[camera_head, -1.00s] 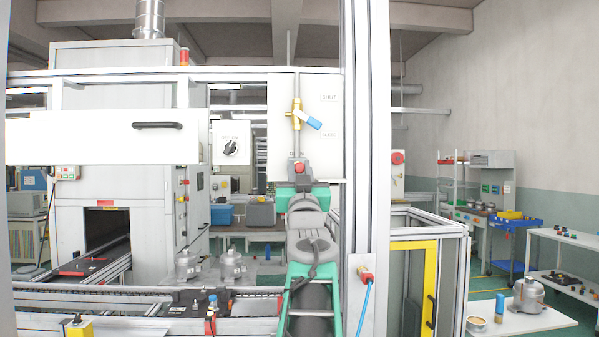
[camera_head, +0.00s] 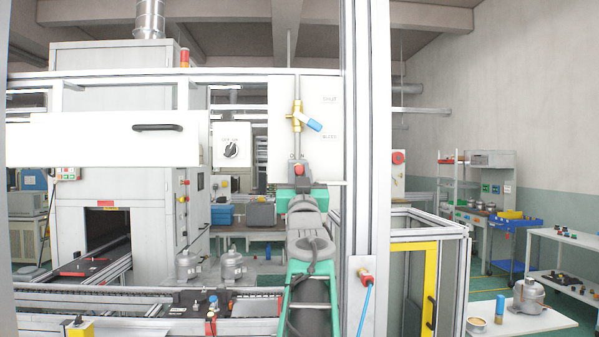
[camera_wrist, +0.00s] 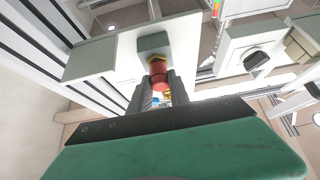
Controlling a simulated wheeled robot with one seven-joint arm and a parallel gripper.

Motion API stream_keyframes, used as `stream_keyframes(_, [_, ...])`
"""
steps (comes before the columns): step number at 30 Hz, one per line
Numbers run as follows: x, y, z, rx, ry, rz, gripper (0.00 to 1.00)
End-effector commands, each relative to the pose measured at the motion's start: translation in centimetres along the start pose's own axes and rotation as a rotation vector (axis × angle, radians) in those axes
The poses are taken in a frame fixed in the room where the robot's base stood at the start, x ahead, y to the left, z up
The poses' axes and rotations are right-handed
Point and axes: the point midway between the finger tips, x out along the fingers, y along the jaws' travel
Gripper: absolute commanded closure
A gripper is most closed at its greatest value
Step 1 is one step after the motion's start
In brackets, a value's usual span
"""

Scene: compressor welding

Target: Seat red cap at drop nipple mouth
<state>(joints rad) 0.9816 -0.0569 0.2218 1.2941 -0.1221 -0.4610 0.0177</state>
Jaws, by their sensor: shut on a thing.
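The red cap (camera_head: 299,169) is at the top end of my gripper (camera_head: 299,178) in the head view, just under the grey drop pipe (camera_head: 298,143) that runs down from the brass valve (camera_head: 298,115) with the blue handle. In the wrist view my gripper (camera_wrist: 161,90) is shut on the red cap (camera_wrist: 158,70), which stands between the two dark fingers. A yellowish ring (camera_wrist: 157,57) shows right beyond the cap. The cap's far end is hidden, so I cannot tell whether it touches or surrounds the pipe mouth.
A white panel (camera_head: 279,140) stands right behind the pipe. A box with a black rotary switch (camera_head: 231,149) is to its left. A thick aluminium post (camera_head: 367,120) rises close on the right. Grey compressors (camera_head: 232,265) stand on the line at lower left.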

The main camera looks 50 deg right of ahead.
Motion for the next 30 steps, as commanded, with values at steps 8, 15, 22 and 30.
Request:
stream_keyframes(8, [0.3,0.0,0.2,0.0,0.0,0.0,0.68])
stream_keyframes(15, [0.3,0.0,0.2,0.0,0.0,0.0,0.52])
stream_keyframes(22, [0.1,0.0,0.2,0.0,0.0,0.0,0.52])
stream_keyframes(30, [-4.9,0.0,0.5,-0.001,0.002,0.001,0.52])
